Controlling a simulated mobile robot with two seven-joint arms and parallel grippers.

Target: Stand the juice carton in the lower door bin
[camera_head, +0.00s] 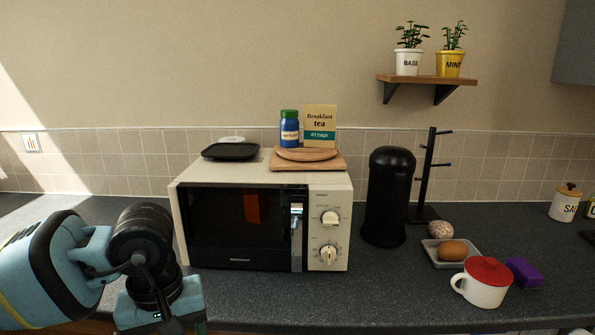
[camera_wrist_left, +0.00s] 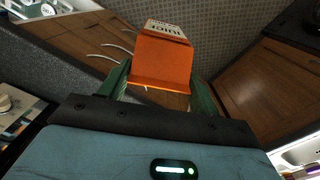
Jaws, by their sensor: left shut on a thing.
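The juice carton (camera_wrist_left: 163,62) is orange with a pale top that reads JUICE, seen in the left wrist view. My left gripper (camera_wrist_left: 162,84) is shut on it, with a green finger on each side. In the head view my left wrist is at the lower left, in front of the counter, and the carton itself is out of sight. An orange patch in the microwave door looks like its reflection. The lower door bin cannot be made out; a bright white, lit area shows at the lower right edge of the wrist view. My right gripper is not in view.
A microwave (camera_head: 245,222) stands on the dark counter (camera_head: 400,290), with a board, jar and tea box on top. A black canister (camera_head: 388,197), mug stand (camera_head: 428,180) and white mug (camera_head: 484,285) are to its right. Wooden cabinet fronts (camera_wrist_left: 265,85) show in the wrist view.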

